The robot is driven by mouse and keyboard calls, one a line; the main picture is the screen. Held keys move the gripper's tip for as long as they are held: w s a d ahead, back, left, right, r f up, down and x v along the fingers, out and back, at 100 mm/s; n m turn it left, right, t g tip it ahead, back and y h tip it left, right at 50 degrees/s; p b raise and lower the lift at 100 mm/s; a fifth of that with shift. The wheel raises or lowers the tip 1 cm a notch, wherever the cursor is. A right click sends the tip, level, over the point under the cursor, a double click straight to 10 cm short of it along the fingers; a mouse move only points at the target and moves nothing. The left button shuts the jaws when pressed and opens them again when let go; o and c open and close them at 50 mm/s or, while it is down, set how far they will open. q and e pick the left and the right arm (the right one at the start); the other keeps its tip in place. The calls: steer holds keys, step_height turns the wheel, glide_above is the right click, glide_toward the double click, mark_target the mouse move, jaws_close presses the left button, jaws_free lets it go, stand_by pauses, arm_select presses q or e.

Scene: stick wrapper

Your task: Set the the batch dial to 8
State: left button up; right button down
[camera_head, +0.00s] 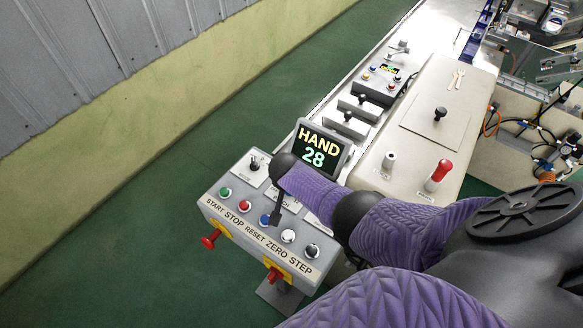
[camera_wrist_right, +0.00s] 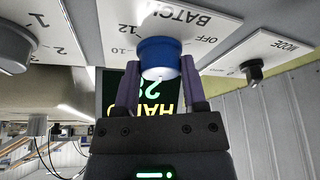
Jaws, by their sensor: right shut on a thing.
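The batch dial (camera_wrist_right: 158,53) is a round knob with a blue skirt and a pale middle, on a white plate lettered BATCH in the right wrist view. The marks OFF, 10 and 12 show beside it, upside down; the 8 mark is not visible, and I cannot tell where the dial points. My right gripper (camera_wrist_right: 160,78) has its two purple fingers on either side of the dial, shut on it. In the head view my right gripper (camera_head: 277,213) is over the control panel (camera_head: 226,205) and covers the dial. My left gripper is out of view.
A display (camera_head: 320,148) reads HAND 28. A mode switch (camera_wrist_right: 254,70) and a grey numbered knob (camera_wrist_right: 14,45) flank the dial. Green, red, blue, white and black buttons line the panel front, with red knobs (camera_head: 211,239) below.

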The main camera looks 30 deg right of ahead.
steer(key=m, duration=0.1)
steer(key=m+g+h+b, duration=0.1)
steer(key=m, duration=0.1)
steer(key=shift+w+a+m, duration=0.1)
steer(key=shift+w+m, duration=0.1)
steer(key=shift+m, duration=0.1)
steer(key=shift+m+g+h+b, duration=0.3)
steer(key=shift+m+g+b, duration=0.4)
steer(key=shift+m+b, duration=0.95)
steer(key=shift+m, duration=0.55)
steer(key=shift+c, duration=0.7)
jaws_free()
steer(key=shift+r, duration=0.15)
steer(key=p+v, duration=0.5)
steer(key=v, duration=0.4)
steer(key=shift+r, duration=0.3)
steer(key=shift+w+a, duration=0.1)
